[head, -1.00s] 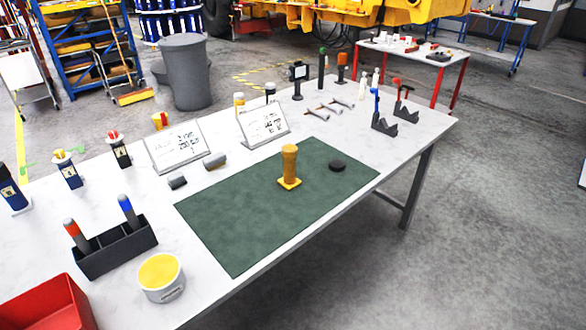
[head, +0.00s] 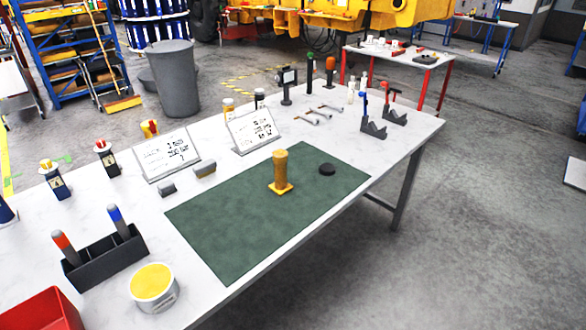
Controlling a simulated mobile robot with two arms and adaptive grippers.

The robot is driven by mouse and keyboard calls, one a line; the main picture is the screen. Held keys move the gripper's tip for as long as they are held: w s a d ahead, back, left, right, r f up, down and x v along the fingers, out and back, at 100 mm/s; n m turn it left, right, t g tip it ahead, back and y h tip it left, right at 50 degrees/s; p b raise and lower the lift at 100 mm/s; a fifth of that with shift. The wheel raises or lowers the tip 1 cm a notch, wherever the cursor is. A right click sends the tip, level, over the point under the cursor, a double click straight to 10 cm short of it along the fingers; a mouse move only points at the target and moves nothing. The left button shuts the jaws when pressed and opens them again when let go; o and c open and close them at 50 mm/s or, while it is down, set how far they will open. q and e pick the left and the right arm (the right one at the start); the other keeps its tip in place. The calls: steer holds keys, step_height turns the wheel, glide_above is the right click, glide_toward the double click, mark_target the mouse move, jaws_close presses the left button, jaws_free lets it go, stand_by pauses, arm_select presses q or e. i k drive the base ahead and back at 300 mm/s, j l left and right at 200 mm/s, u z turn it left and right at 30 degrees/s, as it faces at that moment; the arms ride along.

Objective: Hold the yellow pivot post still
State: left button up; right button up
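The yellow pivot post (head: 281,170) stands upright on a square yellow base on the green mat (head: 225,225), in the middle of the head view. A flat dark round disc (head: 327,169) lies on the mat to its right, apart from it. Nothing touches the post. Neither of my grippers shows in the head view.
A black bin with markers (head: 105,260), a white tub with yellow contents (head: 154,287) and a red crate (head: 42,312) stand at the left front. Dark V-shaped stands (head: 373,128) are at the right. The mat's front is clear.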

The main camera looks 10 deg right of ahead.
mark_target(281, 186)
steer(key=i+l+u, duration=0.15)
steer(key=l+u, duration=0.3)
steer(key=i+l+u, duration=0.1)
steer(key=l+u, duration=0.8)
steer(key=l, duration=0.5)
steer(key=k+l+u, duration=0.1)
steer(key=l, duration=0.45)
steer(key=k+l, duration=0.1)
steer(key=l, duration=0.4)
steer(key=l+u, duration=0.1)
steer(key=l, duration=0.4)
steer(key=k+l, duration=0.15)
steer(key=l, duration=0.35)
steer(key=i+u, duration=0.05)
